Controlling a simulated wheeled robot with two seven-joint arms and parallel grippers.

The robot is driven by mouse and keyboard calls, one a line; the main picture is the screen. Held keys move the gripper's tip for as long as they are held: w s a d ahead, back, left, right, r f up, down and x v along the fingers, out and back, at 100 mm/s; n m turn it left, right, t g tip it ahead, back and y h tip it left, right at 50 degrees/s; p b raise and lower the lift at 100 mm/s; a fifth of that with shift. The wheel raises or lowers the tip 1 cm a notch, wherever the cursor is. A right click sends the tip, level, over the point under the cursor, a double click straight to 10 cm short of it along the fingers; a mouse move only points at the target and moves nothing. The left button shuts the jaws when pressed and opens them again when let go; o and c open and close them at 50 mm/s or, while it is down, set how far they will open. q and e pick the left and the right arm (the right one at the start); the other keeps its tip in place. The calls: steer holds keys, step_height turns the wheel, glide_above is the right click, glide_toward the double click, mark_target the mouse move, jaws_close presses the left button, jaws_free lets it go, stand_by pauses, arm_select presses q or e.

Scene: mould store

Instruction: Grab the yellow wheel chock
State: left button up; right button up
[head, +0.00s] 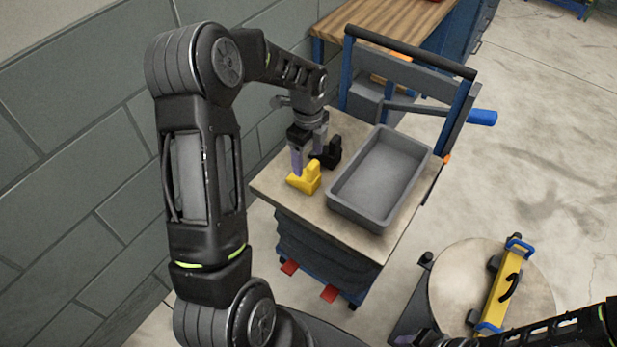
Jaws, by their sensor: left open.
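The yellow wheel chock (304,180) sits on the light wooden top of a cart, near its left edge. A black chock-like piece (328,155) stands just behind it. My left gripper (308,160) points down over the yellow chock, with its fingers apart and one finger close to the chock's back part. Whether the fingers touch it I cannot tell. My right arm shows at the bottom right, and a possible part of its gripper (425,339) is cut off by the bottom edge.
A grey empty tray (381,178) fills the cart top (283,199) right of the chock. A round table (447,272) at right holds a yellow tool (500,292). A block wall is left.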

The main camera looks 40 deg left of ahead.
mark_target(307, 175)
arm_select(q)
steer(key=shift+f, duration=0.1)
steer(key=shift+f, duration=1.25)
step_height(307, 175, down, 5)
steer(key=shift+s+f+p, duration=0.1)
steer(key=shift+p, duration=0.4)
steer(key=shift+c, duration=0.3)
jaws_close()
